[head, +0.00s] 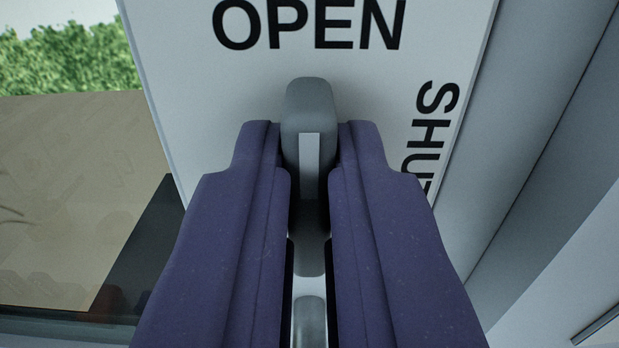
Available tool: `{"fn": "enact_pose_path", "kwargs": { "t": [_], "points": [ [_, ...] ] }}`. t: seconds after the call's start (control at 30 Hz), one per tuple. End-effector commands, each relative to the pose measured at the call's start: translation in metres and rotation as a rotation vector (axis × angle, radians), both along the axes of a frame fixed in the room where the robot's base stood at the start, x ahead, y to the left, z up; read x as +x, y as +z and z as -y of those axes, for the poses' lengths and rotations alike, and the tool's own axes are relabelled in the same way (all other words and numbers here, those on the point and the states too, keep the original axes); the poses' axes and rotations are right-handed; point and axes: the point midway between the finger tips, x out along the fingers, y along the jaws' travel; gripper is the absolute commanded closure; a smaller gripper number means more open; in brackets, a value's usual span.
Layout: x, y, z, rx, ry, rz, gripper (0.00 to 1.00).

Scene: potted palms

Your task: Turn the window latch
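The window latch (309,98) is a grey handle with a rounded end, in the middle of the head view. It stands upright in the picture, its end pointing at the word OPEN on a white sign plate (180,60). My gripper (310,150) has its two dark purple fingers on either side of the handle, flush against its sides with no clear gap near the tips. The handle's end sticks out beyond the fingertips. The lower part of the latch shows only in the slot between the fingers.
The word SHUT runs down the plate's right side, partly hidden by the right finger. Grey window frame (540,130) runs along the right. At the left, a beige surface (70,190) and green foliage (65,60) show.

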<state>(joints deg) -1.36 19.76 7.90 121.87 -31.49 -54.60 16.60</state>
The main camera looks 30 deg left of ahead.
Motion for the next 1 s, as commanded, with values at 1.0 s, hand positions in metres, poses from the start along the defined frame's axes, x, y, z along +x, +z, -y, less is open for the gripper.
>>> {"fn": "enact_pose_path", "kwargs": {
  "t": [1.0],
  "points": [
    [0.0019,0.0016,0.003,0.436,-0.001,-0.294,1.0]
  ]
}}
